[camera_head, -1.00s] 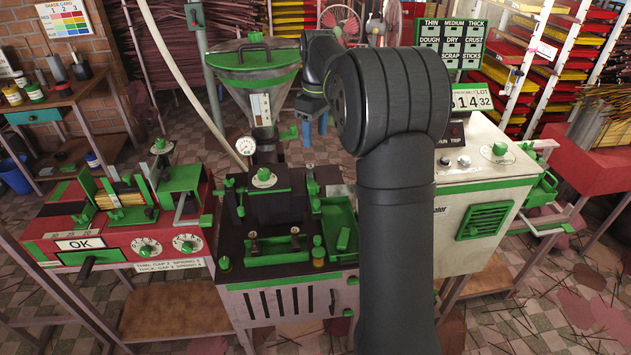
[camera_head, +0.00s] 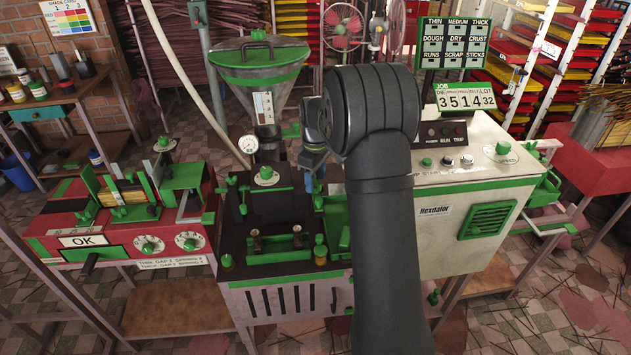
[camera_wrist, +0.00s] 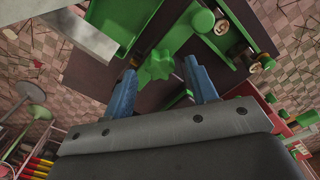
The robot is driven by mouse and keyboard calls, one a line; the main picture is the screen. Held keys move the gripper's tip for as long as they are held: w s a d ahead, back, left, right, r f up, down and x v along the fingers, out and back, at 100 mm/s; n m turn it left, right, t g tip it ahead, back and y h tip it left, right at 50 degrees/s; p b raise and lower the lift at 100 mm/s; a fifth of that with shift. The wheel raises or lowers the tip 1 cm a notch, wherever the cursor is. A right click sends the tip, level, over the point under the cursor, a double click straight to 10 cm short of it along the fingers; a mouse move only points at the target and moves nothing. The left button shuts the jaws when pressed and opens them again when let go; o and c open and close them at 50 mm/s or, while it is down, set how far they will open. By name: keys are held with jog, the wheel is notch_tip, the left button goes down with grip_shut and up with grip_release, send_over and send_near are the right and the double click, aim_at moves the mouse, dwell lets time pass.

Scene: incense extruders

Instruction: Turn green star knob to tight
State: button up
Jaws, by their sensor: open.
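The green star knob (camera_wrist: 155,68) shows in the wrist view, ahead of my fingertips and roughly between them. My gripper (camera_wrist: 162,84) is open, with one blue finger to the left of the knob and one to the right. In the head view my gripper (camera_head: 309,182) points down over the right side of the dark extruder block. The star knob cannot be clearly told apart there, as my gripper and arm cover that area.
A hopper (camera_head: 258,72) and a pressure gauge (camera_head: 248,144) stand behind the extruder block. A cream control cabinet (camera_head: 465,185) is to the right, and a red bench (camera_head: 55,225) to the left. In the wrist view a green tray (camera_wrist: 130,25) lies close beyond the knob.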

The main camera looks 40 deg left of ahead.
jog(key=shift+f, duration=0.7)
jog(key=c, duration=1)
